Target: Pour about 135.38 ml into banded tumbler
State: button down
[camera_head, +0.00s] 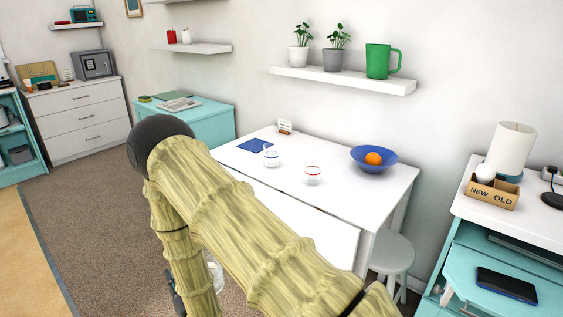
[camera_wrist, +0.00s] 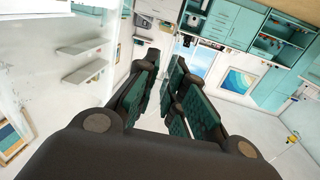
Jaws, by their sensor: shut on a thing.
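Two small clear tumblers stand upright on the white table: one with a blue band (camera_head: 271,159) and one with a red band (camera_head: 312,176). I cannot tell which one the task means. My gripper (camera_wrist: 163,80) has its dark green-padded fingers on either side of a gap in the wrist view. It is shut on a clear vessel (camera_head: 217,276), of which only a small part shows low in the head view, behind my arm. Its contents and tilt cannot be made out. The vessel is away from both tumblers, in front of the table.
A wall shelf (camera_head: 345,82) hangs above. My arm hides the table's front left.

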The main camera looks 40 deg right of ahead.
aim_at(313, 171)
jog(key=u, duration=1.3)
jog(key=i, duration=0.85)
jog(key=z, duration=2.5)
jog(key=i, duration=0.35)
jog(key=u, duration=0.15)
